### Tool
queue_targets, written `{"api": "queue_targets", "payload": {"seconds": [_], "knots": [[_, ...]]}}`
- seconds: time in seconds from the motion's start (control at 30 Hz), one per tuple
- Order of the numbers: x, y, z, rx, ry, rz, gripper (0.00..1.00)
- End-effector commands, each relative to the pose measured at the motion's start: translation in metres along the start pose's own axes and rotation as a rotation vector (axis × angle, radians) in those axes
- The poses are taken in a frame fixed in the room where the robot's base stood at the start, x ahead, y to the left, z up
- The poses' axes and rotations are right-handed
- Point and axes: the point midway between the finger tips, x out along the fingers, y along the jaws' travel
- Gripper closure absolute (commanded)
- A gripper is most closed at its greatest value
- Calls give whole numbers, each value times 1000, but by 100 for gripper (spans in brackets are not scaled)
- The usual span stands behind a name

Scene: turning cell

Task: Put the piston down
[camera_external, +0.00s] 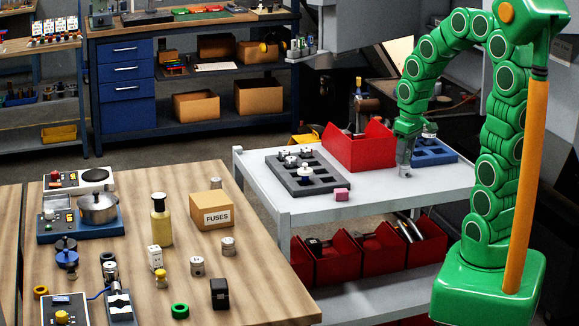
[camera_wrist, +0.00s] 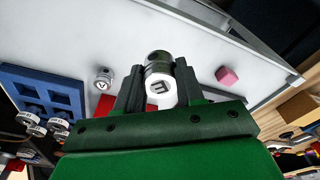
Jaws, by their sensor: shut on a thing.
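My gripper (camera_wrist: 160,88) is shut on a metal piston (camera_wrist: 159,74) in the wrist view. The piston sits between the two dark fingers, and its pale end bears a dark mark. In the external view my gripper (camera_external: 405,160) points down over the white cart top (camera_external: 375,194), between the red bin and the blue tray. There the held piston is too small to make out clearly. I cannot tell whether it touches the cart top. Another piston (camera_wrist: 103,78) stands on the white surface to the left of my gripper in the wrist view.
A blue tray (camera_external: 448,155) with square pockets lies behind my gripper. A red bin (camera_external: 361,151) and a grey tray (camera_external: 318,185) holding several pistons are to the left. A pink block (camera_external: 342,194) lies near the cart's front.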

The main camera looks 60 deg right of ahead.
Motion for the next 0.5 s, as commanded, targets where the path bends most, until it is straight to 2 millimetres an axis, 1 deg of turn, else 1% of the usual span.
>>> {"api": "queue_targets", "payload": {"seconds": [0.3, 0.5], "knots": [[20, 8, -31, -1, -1, -1, 95], [42, 12, -43, 0, -3, -1, 95]]}}
